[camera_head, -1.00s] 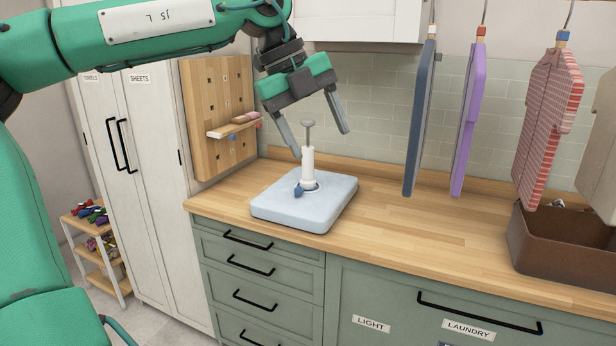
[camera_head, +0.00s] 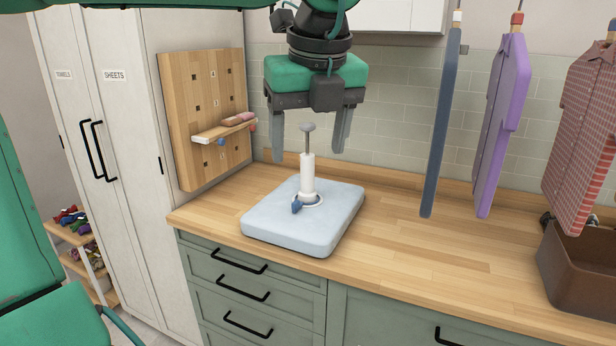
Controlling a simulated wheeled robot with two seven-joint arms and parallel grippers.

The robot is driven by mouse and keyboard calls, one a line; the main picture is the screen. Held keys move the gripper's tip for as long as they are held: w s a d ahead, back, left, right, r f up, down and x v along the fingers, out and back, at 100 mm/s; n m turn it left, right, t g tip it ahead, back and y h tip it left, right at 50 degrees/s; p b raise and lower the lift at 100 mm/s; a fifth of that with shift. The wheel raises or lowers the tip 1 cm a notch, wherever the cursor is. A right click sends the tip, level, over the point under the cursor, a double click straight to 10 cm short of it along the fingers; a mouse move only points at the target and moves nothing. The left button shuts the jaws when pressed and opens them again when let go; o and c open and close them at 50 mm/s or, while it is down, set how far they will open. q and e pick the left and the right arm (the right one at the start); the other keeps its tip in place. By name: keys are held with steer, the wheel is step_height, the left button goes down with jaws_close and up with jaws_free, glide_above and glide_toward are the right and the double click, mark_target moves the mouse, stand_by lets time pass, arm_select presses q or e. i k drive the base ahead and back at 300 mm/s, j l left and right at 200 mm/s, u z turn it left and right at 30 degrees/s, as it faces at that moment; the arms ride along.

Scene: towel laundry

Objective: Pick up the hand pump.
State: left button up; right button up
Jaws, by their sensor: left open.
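The hand pump (camera_head: 308,176) is a white upright cylinder with a thin grey rod and a round grey knob on top. Its round base, with a blue part at its side, sits on a pale blue folded towel or pad (camera_head: 270,228) on the wooden counter. My left gripper (camera_head: 309,150) points down, open and empty. Its two fingers stand apart on either side of the pump's rod and knob in the picture. Whether they are level with the pump in depth I cannot tell. My right gripper is not in view.
Hanging to the right are a dark blue item (camera_head: 441,120), a purple one (camera_head: 500,125) and a red checked one (camera_head: 580,140). A brown basin (camera_head: 590,270) stands at the counter's right. A wooden pegboard (camera_head: 190,90) with a small shelf is at left. Counter right of the pad is clear.

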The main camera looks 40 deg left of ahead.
mark_target(307, 194)
steer(key=i+j, duration=0.55)
steer(key=j, duration=0.15)
steer(key=i+j, duration=0.55)
steer(key=j, duration=0.15)
